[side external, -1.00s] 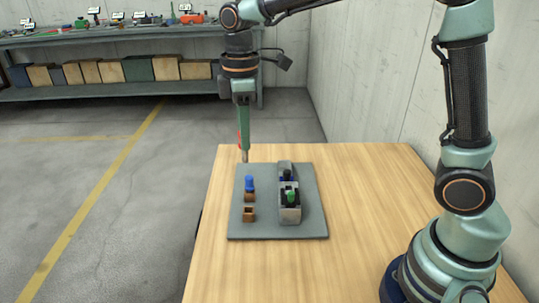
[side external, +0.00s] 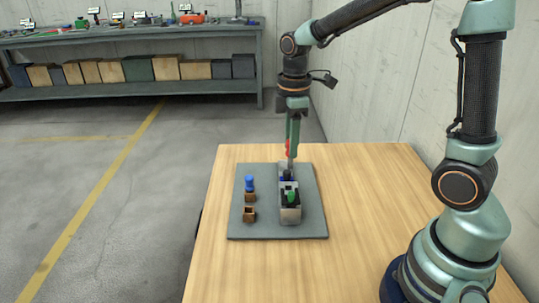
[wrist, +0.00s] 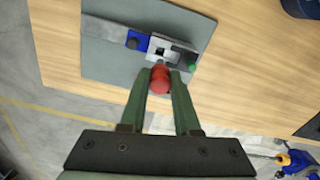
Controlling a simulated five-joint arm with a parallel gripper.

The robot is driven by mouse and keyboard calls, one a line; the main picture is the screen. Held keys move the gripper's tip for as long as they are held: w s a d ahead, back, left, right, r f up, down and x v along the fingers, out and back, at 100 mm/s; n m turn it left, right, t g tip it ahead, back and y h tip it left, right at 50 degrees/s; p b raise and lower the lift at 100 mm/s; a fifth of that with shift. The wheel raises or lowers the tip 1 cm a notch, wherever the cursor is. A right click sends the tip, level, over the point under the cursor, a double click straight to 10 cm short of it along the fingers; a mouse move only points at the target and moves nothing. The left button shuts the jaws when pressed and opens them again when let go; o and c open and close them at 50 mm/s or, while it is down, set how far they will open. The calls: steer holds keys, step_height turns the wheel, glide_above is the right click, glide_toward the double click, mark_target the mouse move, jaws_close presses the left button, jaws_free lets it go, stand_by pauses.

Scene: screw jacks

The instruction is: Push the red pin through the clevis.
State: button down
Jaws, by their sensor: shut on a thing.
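My gripper (side external: 291,152) is shut on the red pin (wrist: 159,80). In the wrist view the pin's red head sits between the two green fingers. In the side view a little red (side external: 287,148) shows at the fingers. The metal jack with its clevis (side external: 290,210) stands on the grey plate; it also shows in the wrist view (wrist: 180,58). A green-headed pin (side external: 291,196) and a blue part (side external: 287,175) are in it. My gripper is over the far end of the jack in the side view. The pin's lower end is hidden or too small to tell.
A blue-headed pin (side external: 249,184) stands in a brown holder (side external: 249,198) left of the jack. Another brown holder (side external: 249,215) in front of it looks empty. The grey plate (side external: 262,229) lies on a wooden table (side external: 365,200), clear to the right.

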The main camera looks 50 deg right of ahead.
mark_target(290, 168)
steer(key=shift+f, duration=2.5)
steer(key=shift+f, duration=2)
steer(key=c, duration=0.6)
jaws_free()
steer(key=shift+o, duration=0.2)
step_height(290, 168, up, 12)
steer(key=shift+r, duration=0.1)
